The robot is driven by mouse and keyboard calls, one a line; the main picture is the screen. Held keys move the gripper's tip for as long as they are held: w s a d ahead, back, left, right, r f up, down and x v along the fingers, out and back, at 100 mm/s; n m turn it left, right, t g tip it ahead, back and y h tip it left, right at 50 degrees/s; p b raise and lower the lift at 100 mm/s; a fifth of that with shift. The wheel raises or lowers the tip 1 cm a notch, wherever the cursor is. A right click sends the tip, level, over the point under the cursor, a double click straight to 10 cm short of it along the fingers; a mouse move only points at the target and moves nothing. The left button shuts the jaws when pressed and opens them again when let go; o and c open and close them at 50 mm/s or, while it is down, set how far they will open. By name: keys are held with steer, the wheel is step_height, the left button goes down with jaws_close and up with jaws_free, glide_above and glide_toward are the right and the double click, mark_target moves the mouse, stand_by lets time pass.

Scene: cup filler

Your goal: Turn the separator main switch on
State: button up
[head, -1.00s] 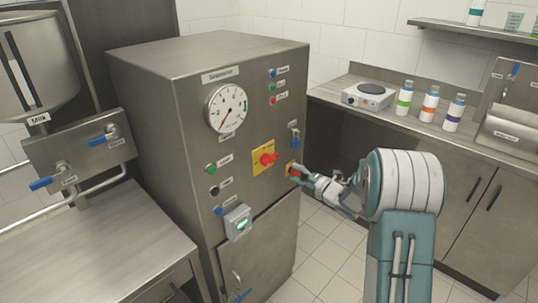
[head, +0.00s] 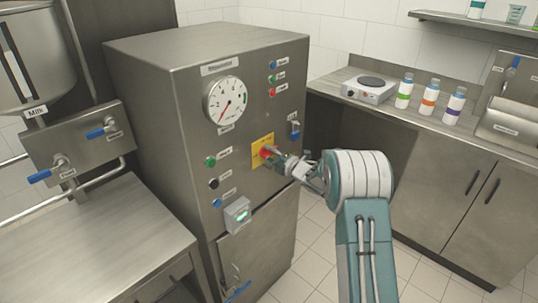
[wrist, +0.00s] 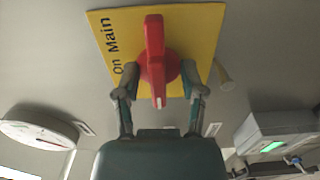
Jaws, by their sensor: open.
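The separator (head: 150,100) is a tall steel cabinet with a round gauge. Its main switch is a red rotary handle (wrist: 155,55) on a yellow plate (head: 257,158). In the wrist view the yellow plate (wrist: 198,40) carries the words "Main" and "On", and the handle runs up and down in the picture. My gripper (wrist: 159,82) is open, with one finger on each side of the handle's near end. I cannot tell whether the fingers touch it. In the head view my gripper (head: 275,158) covers much of the switch.
Green, black and blue buttons (head: 213,184) and a small box with a green display (head: 237,215) sit left of the switch. A blue-handled lock (head: 294,128) is at the right. The gauge (wrist: 38,133) also shows in the wrist view. A counter with bottles (head: 429,98) stands right.

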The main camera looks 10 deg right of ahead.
steer(key=shift+a, duration=0.15)
jaws_close()
steer(key=shift+m, duration=0.3)
steer(key=m, duration=0.3)
steer(key=shift+f+m, duration=0.15)
steer(key=shift+m, duration=0.15)
steer(key=m, duration=0.9)
steer(key=shift+f, duration=0.15)
steer(key=m, duration=0.4)
steer(key=shift+m, duration=0.4)
